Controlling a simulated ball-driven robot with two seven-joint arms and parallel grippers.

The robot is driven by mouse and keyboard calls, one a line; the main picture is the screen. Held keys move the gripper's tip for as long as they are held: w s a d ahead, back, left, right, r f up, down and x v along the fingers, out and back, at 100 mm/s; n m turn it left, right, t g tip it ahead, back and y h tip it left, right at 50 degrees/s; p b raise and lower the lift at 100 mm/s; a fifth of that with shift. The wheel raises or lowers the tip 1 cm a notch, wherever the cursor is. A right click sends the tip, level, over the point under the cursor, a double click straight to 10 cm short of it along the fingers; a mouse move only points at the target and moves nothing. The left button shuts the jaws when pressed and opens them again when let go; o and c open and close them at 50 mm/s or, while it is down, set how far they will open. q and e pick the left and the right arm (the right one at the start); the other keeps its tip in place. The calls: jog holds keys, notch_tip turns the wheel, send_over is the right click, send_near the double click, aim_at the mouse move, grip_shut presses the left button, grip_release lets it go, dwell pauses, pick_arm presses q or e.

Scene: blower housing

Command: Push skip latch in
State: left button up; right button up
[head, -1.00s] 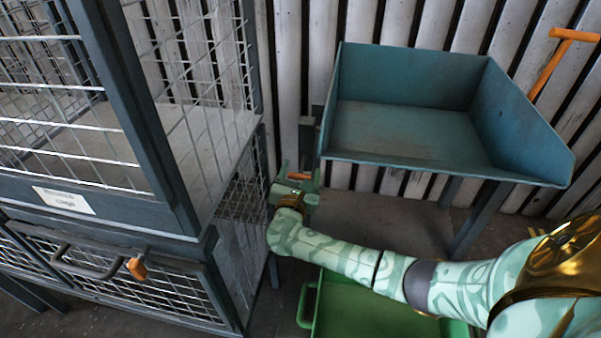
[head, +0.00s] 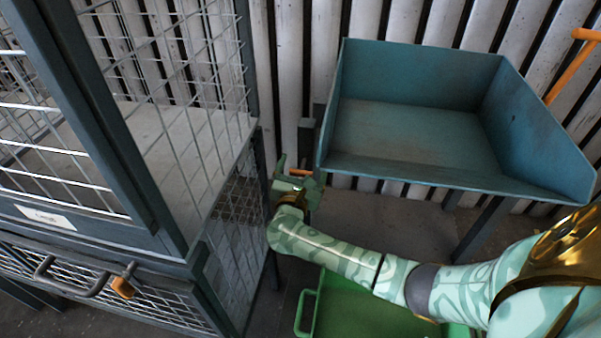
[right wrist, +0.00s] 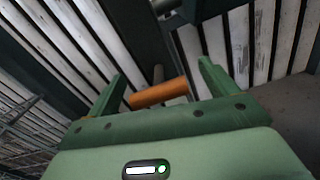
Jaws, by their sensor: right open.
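The skip (head: 415,135) is a blue-green open tray on legs against the back wall. A short orange latch handle (head: 300,172) shows just left of the skip's front left corner, low beside its frame. My right gripper (head: 297,176) is at this handle, which it partly hides in the head view. In the right wrist view the right gripper (right wrist: 162,74) is open. The orange handle (right wrist: 158,94) lies crosswise between its fingers, with a grey stem behind it. I cannot tell whether gripper and handle touch. My left gripper is not in view.
A wire mesh cage (head: 160,150) stands close on the left, with a grey door handle and an orange latch (head: 124,286) on its front. A green bin (head: 350,308) is on the floor under my right arm. An orange-handled tool (head: 572,65) leans at the far right.

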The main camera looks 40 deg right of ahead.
pick_arm(q)
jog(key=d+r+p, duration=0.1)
jog(key=p, duration=0.1)
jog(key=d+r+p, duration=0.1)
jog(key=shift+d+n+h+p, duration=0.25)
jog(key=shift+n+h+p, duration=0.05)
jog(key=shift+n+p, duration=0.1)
pick_arm(e)
jog(key=v, duration=1.6)
jog(key=shift+s, duration=0.15)
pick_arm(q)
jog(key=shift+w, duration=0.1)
pick_arm(e)
jog(key=shift+a, duration=0.1)
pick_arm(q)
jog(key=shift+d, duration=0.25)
